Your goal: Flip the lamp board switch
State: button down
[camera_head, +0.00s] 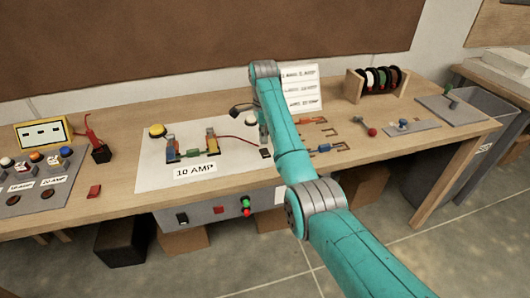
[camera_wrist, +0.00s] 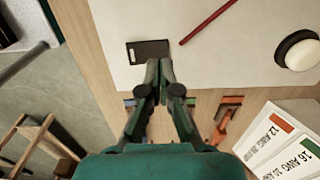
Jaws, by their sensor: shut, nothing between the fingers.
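The lamp board (camera_head: 150,178) is a white sheet on the wooden bench, with a "10 AMP" label, a yellow lamp (camera_head: 157,131) and wired parts. A small black rectangular plate, which looks like the switch (camera_head: 266,153), lies near its right edge. The plate also shows in the wrist view (camera_wrist: 137,49); its lever position cannot be made out. My gripper (camera_wrist: 158,66) is shut and empty, its fingertips over the plate's edge in the wrist view. Whether they touch it cannot be told. In the head view my arm largely hides the gripper.
A card of AWG sizes (camera_head: 300,78) stands behind my arm, near a round black-and-white part (camera_wrist: 297,50). Orange and blue clips (camera_wrist: 222,122) lie beside the board. A spool rack (camera_head: 377,84) stands farther right. A grey box with buttons (camera_head: 225,210) hangs under the bench front.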

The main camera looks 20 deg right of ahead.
aim_at(264, 150)
jog(key=shift+r, duration=1.9)
